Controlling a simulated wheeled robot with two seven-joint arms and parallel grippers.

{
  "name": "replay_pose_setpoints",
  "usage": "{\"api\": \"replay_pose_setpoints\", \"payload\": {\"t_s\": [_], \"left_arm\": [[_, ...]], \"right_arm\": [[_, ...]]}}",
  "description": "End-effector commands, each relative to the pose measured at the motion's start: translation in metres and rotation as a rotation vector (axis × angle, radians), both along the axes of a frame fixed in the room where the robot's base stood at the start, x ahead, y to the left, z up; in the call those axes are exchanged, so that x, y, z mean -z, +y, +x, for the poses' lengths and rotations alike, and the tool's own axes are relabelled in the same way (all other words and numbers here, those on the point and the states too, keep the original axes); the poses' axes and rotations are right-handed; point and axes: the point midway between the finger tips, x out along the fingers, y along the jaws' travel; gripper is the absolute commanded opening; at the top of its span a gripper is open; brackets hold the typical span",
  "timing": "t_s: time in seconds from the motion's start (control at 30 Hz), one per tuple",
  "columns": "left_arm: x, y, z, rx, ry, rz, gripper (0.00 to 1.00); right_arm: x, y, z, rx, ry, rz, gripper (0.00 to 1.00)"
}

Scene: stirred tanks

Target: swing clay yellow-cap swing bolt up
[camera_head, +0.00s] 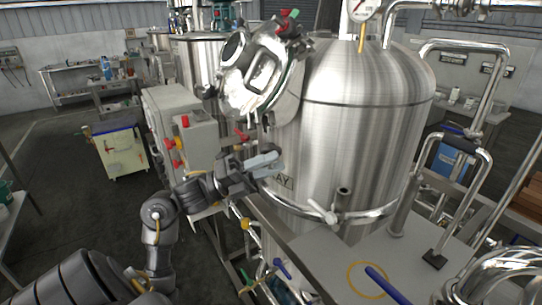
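The clay tank (345,150) is the large steel vessel right of centre; its label (283,182) is partly covered and only "AY" reads. Its round manway lid (262,75) stands tilted at the upper left of the tank. Near it I see a red-capped bolt (242,135) low at the opening and red and green caps (288,20) at the top. I cannot make out a yellow-capped swing bolt there; it may be hidden. My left gripper (266,164) is in front of the tank wall, just below the manway and above the label. Its finger gap is not clear. My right gripper is out of view.
A grey control box (185,130) with red knobs stands left of the tank, close to my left arm. A steel table (330,270) with a blue handle (388,285) and bent pipes (480,140) are at the right. Open floor lies at the left.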

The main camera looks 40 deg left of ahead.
Motion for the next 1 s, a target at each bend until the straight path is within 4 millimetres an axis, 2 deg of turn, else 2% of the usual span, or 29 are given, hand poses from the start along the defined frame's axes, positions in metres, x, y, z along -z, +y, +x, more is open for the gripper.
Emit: {"api": "replay_pose_setpoints", "payload": {"t_s": [0.33,0.6,1.0], "left_arm": [[-0.0012,-0.0034,0.0029,0.001,0.001,0.0,0.31],[-0.0012,-0.0032,0.0028,0.001,0.001,0.0,0.0],[-0.0024,-0.0055,0.004,0.013,0.008,-0.001,0.0]], "right_arm": [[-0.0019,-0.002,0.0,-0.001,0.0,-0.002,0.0],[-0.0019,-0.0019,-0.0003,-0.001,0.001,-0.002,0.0],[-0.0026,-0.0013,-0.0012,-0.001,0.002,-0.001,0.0]]}}
